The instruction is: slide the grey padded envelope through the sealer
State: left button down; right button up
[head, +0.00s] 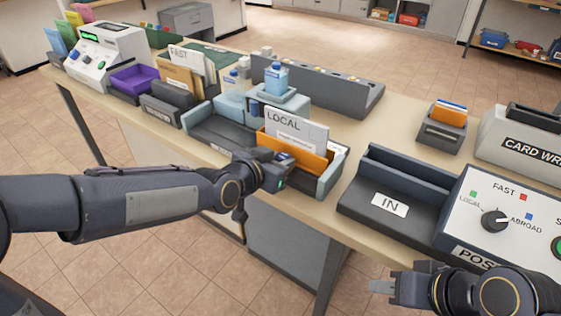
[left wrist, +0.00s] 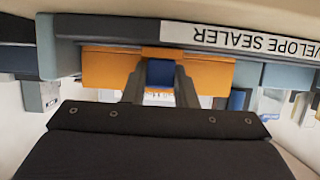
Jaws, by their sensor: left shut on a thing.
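The envelope sealer (head: 212,132) is a long dark-grey trough with pale blue blocks. Its label also shows upside down in the left wrist view (left wrist: 240,40). An orange carriage (head: 312,163) sits at its right end, near the pale blue end wall (head: 332,174). A pale grey-white envelope (head: 318,133) marked LOCAL stands upright in or just behind the carriage; its lower part is hidden. My left gripper (head: 284,172) is shut on a blue handle (left wrist: 160,72) at the carriage's front. My right gripper (head: 380,287) hangs off the counter's front; its finger gap is unclear.
A dark IN tray (head: 385,185) stands right of the sealer, beside a control panel with a knob (head: 495,221). A dark tray (head: 165,102) and a purple tray (head: 136,79) stand to the left.

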pick_arm(q)
jog(key=shift+s+d+f, duration=0.1)
jog(key=shift+s+d, duration=0.1)
jog(key=c, duration=1.2)
grip_release()
jog(key=shift+d, duration=0.1)
jog(key=shift+o, duration=0.2)
jog(key=shift+s+a+r, duration=0.25)
jog(key=shift+a+r, duration=0.05)
jog(key=shift+a, duration=0.05)
jog(key=v, duration=0.7)
